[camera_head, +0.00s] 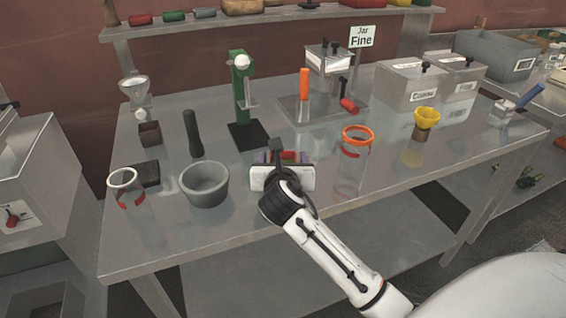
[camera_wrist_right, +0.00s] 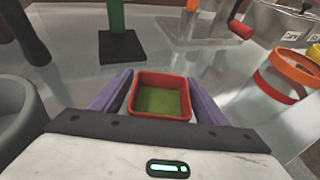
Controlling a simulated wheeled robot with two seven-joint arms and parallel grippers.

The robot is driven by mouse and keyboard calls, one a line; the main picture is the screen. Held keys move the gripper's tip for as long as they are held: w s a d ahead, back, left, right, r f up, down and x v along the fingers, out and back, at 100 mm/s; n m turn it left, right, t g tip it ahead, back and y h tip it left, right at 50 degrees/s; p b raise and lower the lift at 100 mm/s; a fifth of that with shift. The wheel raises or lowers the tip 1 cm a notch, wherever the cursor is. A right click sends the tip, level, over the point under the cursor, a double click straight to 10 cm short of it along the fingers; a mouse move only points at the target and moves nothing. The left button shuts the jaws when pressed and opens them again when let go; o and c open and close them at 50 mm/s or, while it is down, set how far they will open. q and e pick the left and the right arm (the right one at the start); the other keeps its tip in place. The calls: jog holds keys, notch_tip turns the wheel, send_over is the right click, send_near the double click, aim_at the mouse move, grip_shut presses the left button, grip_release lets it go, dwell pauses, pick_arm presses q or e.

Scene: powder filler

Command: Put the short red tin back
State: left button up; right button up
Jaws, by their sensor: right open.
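The short red tin (camera_wrist_right: 162,83) is a small square open-topped container with a green inside; it stands on the steel table in the right wrist view. In the head view only a strip of its red (camera_head: 289,155) shows above my wrist. My right gripper (camera_head: 286,160) is open, with one purple finger on each side of the tin in the right wrist view (camera_wrist_right: 163,92). The fingers are close to its walls; I cannot tell whether they touch. My left gripper is not in view.
A grey bowl (camera_head: 204,184) and dark pestle (camera_head: 194,135) stand left of my gripper. A clear jar with an orange rim (camera_head: 357,136) stands to the right. Behind are a green stand (camera_head: 240,90) and a Coarse box (camera_head: 411,85). A back shelf (camera_head: 180,27) holds several coloured items.

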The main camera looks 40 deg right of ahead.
pick_arm(q)
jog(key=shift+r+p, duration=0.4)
jog(key=shift+p, duration=0.05)
pick_arm(e)
jog(key=v, duration=1.2)
